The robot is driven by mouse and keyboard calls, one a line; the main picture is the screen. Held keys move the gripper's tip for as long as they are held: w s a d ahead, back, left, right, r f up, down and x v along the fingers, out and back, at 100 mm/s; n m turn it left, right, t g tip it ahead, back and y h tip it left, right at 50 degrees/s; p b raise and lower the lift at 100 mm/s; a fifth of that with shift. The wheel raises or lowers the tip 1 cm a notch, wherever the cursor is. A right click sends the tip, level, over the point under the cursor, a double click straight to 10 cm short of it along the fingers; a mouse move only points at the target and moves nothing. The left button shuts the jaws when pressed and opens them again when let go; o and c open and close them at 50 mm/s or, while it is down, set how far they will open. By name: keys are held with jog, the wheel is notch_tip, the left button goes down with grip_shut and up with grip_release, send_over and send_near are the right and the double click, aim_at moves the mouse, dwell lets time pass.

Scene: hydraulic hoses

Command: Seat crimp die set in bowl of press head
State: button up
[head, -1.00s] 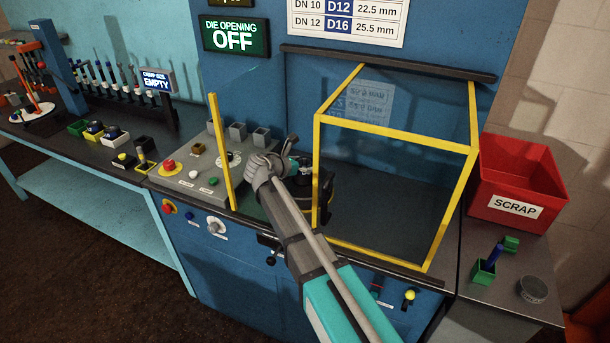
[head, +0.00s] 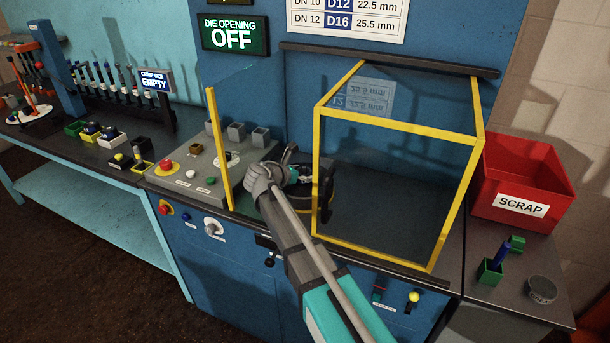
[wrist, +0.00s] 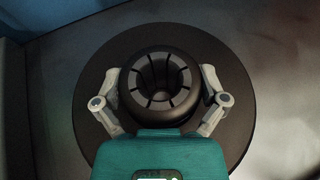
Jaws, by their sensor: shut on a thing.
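The crimp die set (wrist: 160,84) is a black ring of segments with a round hole in the middle. In the wrist view it sits between the two grey fingers of my gripper (wrist: 160,98), which is shut on it. Behind it is a wide dark round disc (wrist: 85,65), apparently the press head; its bowl is hidden by the die set. I cannot tell whether the die set is above the bowl or inside it. In the head view my gripper (head: 300,174) is over the dark press head (head: 327,190), left of the yellow-framed guard; my arm hides much of both.
The clear guard (head: 397,128) with yellow edges stands right of my gripper. A yellow post (head: 218,150) and the control panel (head: 190,168) are on the left. A red scrap bin (head: 522,180) stands at far right.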

jog(key=shift+f, duration=0.1)
jog(key=o, duration=1)
jog(key=shift+c, duration=0.2)
jog(key=shift+s+r, duration=0.1)
jog(key=shift+r, duration=0.15)
jog(key=shift+s+a+r, duration=0.15)
jog(key=shift+s+a, duration=0.1)
jog(key=shift+a, duration=0.05)
jog(key=p+v, duration=0.4)
jog(key=v, duration=0.7)
jog(key=shift+p, duration=0.3)
